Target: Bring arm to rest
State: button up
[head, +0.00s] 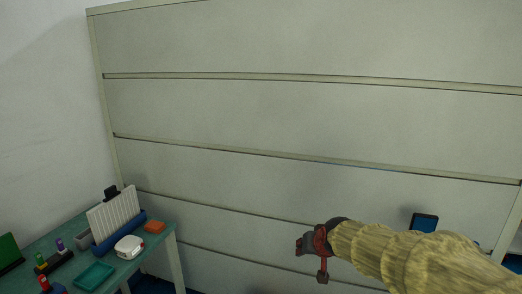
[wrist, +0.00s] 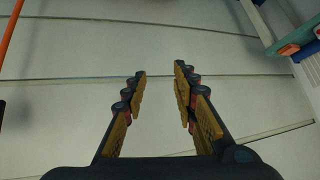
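My gripper (head: 312,246) shows in the head view at the lower right, at the end of my arm in a tan ribbed sleeve, in front of a large pale panelled front. In the wrist view my gripper (wrist: 160,95) has its two dark fingers with yellow pads spread apart. Nothing is between them. Behind the fingers is only the pale panelled surface (wrist: 150,52).
A green table (head: 45,245) stands at the lower left with a blue rack (head: 105,243) holding a white ribbed panel, a white case (head: 129,247), an orange block (head: 154,227) and a teal tray (head: 94,277). A dark blue device (head: 424,222) shows behind my arm.

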jog(key=s+d+r+g+p, duration=0.1)
jog(key=s+d+r, duration=0.1)
jog(key=s, duration=1.5)
jog(key=s+d+r+g+h, duration=0.1)
jog(key=s+d+r+g, duration=0.1)
jog(key=s, duration=1.6)
jog(key=shift+d+r+n+p, duration=0.2)
jog(key=shift+d+n+p, duration=0.15)
jog(key=shift+n, duration=0.05)
